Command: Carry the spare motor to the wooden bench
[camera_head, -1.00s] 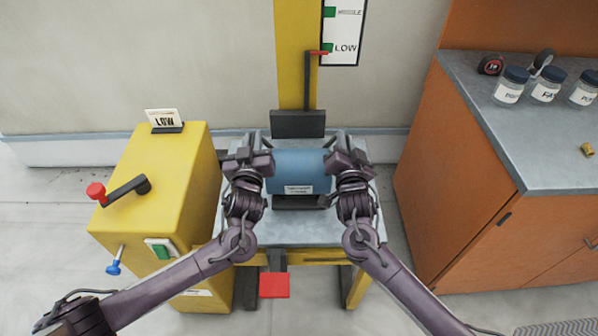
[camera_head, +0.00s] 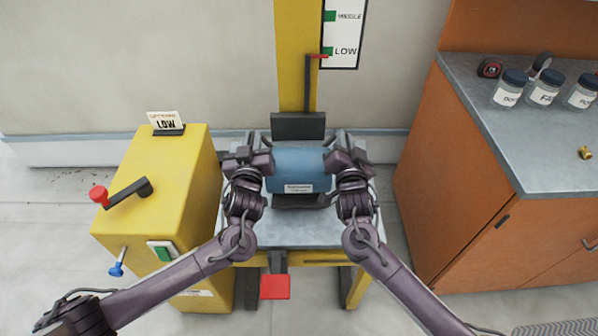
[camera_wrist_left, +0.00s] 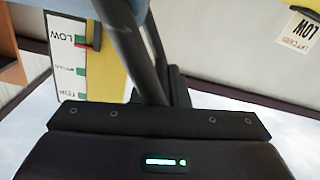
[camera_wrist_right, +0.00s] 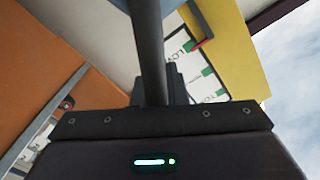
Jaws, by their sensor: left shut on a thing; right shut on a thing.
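The spare motor, a blue cylinder (camera_head: 300,168) with a white label, is in the middle of the head view, above the dark cradle of the yellow lift's grey platform (camera_head: 290,232). My left gripper (camera_head: 258,162) is shut on its left end and my right gripper (camera_head: 344,162) on its right end. Whether the motor still touches the cradle is unclear. The wooden bench (camera_head: 450,170), orange-brown with a grey top (camera_head: 545,165), stands at the right.
A yellow cabinet (camera_head: 165,180) with a red-knobbed crank (camera_head: 125,193) and a LOW card (camera_head: 165,121) stands left. The lift's red pointer is near LOW on the scale board (camera_head: 343,30). Jars (camera_head: 543,88), a tape measure (camera_head: 489,68) and a brass piece (camera_head: 585,153) sit on the bench; its near top is clear.

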